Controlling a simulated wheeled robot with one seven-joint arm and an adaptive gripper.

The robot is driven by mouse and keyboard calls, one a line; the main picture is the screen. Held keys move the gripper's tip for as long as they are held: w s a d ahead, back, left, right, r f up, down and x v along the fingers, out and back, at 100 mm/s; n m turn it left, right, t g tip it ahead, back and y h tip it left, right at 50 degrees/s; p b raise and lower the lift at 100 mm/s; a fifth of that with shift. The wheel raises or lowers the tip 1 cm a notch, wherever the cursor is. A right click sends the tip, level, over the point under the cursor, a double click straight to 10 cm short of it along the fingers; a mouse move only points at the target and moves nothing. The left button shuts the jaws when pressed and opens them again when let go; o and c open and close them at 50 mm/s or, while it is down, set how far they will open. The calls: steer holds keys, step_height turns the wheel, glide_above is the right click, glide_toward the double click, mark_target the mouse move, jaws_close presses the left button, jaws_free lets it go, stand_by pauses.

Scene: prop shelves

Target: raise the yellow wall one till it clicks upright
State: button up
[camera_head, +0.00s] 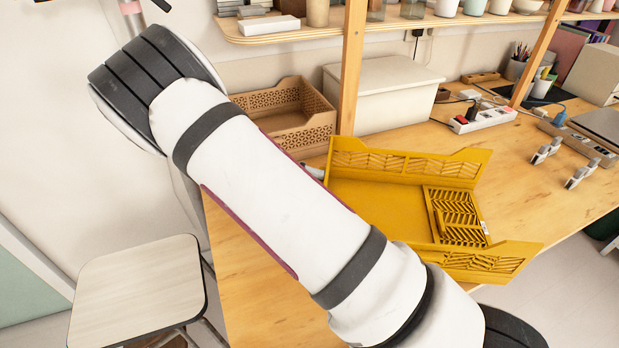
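A yellow folding crate (385,200) sits on the wooden table, right of my arm. Its slatted back wall (405,162) stands up, and its front wall (485,262) also stands, seeming to lean outward. A slatted end wall (457,215) at the right lies low, folded inward over the crate floor; its exact tilt is hard to tell. A small pale label shows at its outer edge. The crate's left end and part of its front are hidden behind my arm. My gripper is not visible, so I cannot tell where it is relative to the crate.
A brown perforated crate (290,118) and a white lidded box (380,92) stand behind the yellow crate. A wooden post (352,65) rises beside them. Power strips (484,119) and small metal clamps (547,150) lie to the right. A stool (138,280) stands at lower left.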

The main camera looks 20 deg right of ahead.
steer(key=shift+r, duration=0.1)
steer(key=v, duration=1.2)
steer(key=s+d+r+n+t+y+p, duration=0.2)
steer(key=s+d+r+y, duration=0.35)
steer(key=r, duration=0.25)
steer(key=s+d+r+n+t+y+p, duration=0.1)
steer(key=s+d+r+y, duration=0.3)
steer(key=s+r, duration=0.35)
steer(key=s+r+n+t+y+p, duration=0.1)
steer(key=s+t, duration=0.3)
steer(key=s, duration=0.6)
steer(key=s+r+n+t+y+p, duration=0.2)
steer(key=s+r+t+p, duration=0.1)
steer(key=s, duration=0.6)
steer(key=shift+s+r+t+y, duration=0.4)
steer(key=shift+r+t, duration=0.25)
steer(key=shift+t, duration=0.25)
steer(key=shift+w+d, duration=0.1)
